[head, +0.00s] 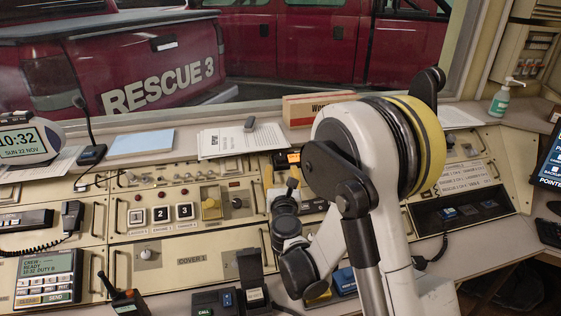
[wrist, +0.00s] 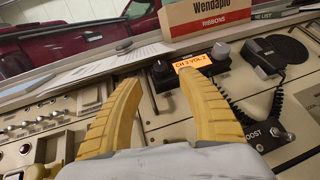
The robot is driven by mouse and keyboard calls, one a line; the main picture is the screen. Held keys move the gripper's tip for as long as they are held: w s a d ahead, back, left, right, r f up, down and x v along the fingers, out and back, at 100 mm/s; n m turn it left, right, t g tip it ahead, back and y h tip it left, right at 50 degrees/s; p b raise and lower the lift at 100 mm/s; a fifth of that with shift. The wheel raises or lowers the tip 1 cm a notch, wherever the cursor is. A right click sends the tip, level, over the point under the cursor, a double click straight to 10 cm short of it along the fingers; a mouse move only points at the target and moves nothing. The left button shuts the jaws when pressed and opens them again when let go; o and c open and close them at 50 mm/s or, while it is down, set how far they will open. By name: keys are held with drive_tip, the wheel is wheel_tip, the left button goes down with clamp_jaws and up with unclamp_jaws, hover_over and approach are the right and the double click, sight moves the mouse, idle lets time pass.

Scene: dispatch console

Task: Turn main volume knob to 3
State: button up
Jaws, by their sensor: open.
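An orange display (wrist: 193,63) in the wrist view appears to read "CH 1 VOL 2". A black knob (wrist: 160,69) stands at its left and a larger grey knob (wrist: 221,51) at its right. No label that I can read marks which is the main volume knob. My gripper (wrist: 158,80) is open and empty, its two yellow fingers reaching towards the display and black knob from the near side. In the head view the orange display (head: 293,158) shows just beyond my gripper (head: 281,170); my arm hides much of the panel around it.
A Wendaplo ribbons box (wrist: 207,17) stands behind the display. A handset with a coiled cord (wrist: 262,62) lies to the right. In the head view, papers (head: 240,141) and a sanitizer bottle (head: 499,101) are on the back ledge, and a desk microphone (head: 91,150) stands left.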

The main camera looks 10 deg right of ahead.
sight(281, 157)
drive_tip(key=w, duration=0.2)
drive_tip(key=w+d+b, duration=0.1)
drive_tip(key=w, duration=0.4)
drive_tip(key=shift+d+b, duration=0.25)
drive_tip(key=shift+b, duration=0.1)
clamp_jaws()
